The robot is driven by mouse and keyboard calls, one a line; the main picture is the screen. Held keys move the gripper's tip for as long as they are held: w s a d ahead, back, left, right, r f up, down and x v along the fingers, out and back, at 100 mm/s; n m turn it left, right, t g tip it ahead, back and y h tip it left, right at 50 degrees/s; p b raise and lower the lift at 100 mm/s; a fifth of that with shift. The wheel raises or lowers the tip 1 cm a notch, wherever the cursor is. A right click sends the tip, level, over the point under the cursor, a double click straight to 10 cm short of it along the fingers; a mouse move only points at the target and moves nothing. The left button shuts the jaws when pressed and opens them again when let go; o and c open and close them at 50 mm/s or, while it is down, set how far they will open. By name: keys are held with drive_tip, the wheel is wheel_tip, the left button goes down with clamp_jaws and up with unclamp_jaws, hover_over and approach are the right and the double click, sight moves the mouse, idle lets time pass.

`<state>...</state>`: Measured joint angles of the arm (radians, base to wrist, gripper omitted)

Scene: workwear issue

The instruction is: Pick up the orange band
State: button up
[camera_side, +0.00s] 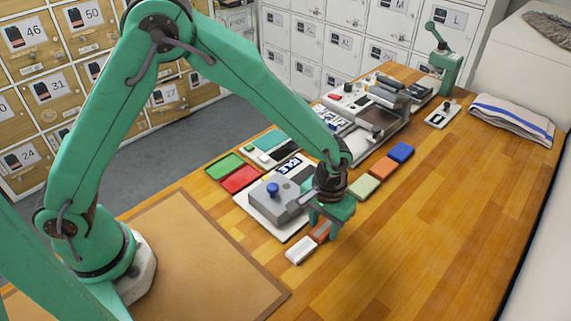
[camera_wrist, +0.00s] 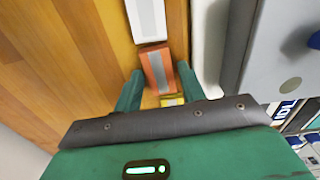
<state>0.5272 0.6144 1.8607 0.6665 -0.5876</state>
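The orange band (camera_wrist: 158,70) is a small orange block with a grey stripe, lying on the wooden table in a row with a white band (camera_wrist: 146,18) and a yellow band (camera_wrist: 172,100). My gripper (camera_wrist: 159,68) is over this row, with one green finger on each side of the orange band. Narrow gaps seem to show beside it, so the fingers look open. In the side view the orange band (camera_side: 319,236) is partly hidden by my gripper (camera_side: 322,228), and the white band (camera_side: 300,250) is nearer the camera. The yellow band is hidden there.
A grey device with a blue knob (camera_side: 272,188) stands close beside my gripper. Beyond are green (camera_side: 364,187), orange (camera_side: 384,167) and blue (camera_side: 400,152) blocks, and red and green pads (camera_side: 240,178). A folded towel (camera_side: 512,118) lies far right. The table's right side is clear.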

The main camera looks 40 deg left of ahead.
sight(324, 228)
drive_tip(key=c, duration=0.7)
drive_tip(key=shift+r, duration=0.85)
wheel_tip(324, 228, up, 2)
drive_tip(key=shift+r, duration=0.2)
drive_tip(key=s+d+r, duration=0.2)
drive_tip(key=s, duration=0.1)
drive_tip(key=s+d+r, duration=0.1)
drive_tip(key=s+r, duration=0.1)
drive_tip(key=s, duration=0.1)
drive_tip(key=s+d+r, duration=0.2)
drive_tip(key=s+r, duration=0.1)
drive_tip(key=s, duration=0.1)
drive_tip(key=shift+s+d, duration=0.1)
drive_tip(key=shift+d, duration=0.2)
